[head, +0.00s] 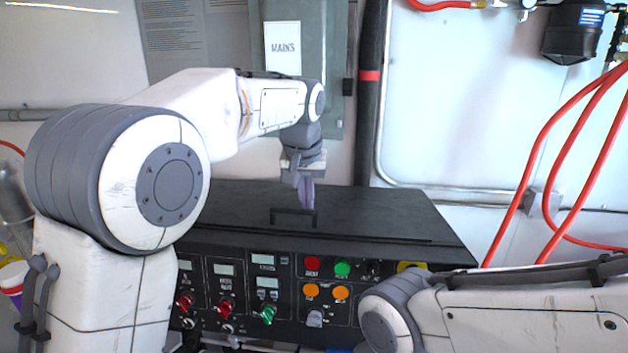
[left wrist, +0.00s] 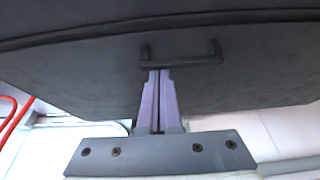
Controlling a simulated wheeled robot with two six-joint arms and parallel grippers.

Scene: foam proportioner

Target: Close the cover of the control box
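The control box (head: 240,285) is black, with a front panel of knobs, buttons and small displays. Its black cover (head: 380,213) lies flat or nearly flat over the top in the head view; I cannot tell whether a small gap is left. A dark bar handle (head: 275,216) is on the cover and also shows in the left wrist view (left wrist: 185,61). My left gripper (head: 306,204) has its purple fingers together, with tips right at the handle (left wrist: 158,72). Whether they touch it is unclear, and nothing shows between them. My right gripper is out of view.
My right arm crosses the lower right, in front of the panel. A grey cabinet marked MAINS (head: 284,50) and a dark pipe (head: 370,110) stand behind the box. Red hoses (head: 545,160) hang at the right. The cover's right part is clear.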

